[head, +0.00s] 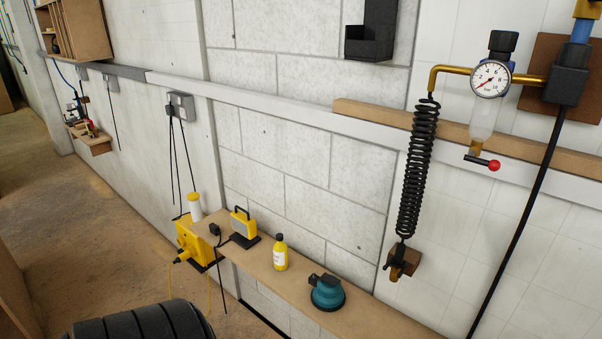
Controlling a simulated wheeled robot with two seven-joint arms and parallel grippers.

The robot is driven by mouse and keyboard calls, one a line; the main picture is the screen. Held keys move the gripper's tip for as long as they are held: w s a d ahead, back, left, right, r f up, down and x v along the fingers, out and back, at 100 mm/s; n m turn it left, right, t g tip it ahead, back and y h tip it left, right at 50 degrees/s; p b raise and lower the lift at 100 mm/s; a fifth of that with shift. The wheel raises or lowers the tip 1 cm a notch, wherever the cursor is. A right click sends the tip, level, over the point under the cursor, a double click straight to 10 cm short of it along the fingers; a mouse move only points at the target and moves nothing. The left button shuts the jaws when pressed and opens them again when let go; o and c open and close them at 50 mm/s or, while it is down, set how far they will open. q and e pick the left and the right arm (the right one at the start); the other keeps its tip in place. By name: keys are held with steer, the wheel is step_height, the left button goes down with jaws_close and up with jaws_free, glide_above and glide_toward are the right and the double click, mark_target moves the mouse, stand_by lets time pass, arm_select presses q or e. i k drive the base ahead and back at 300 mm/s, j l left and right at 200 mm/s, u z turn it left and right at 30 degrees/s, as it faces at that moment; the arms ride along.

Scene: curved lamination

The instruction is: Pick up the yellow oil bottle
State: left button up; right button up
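A small yellow bottle (280,254) with a dark cap and a pale label stands upright on a narrow wooden shelf (262,270) along the wall. It stands apart from the things on either side of it. Neither of my grippers shows in the head view, so nothing is seen touching the bottle.
A teal sander (327,292) sits right of the bottle. A yellow work lamp (242,226) and a yellow box (193,241) are to its left. A black coiled hose (419,165) hangs from a pressure gauge (490,79) at right. A black ribbed object (140,325) fills the bottom left.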

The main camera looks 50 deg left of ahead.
mark_target(280, 250)
steer(key=u, duration=1.85)
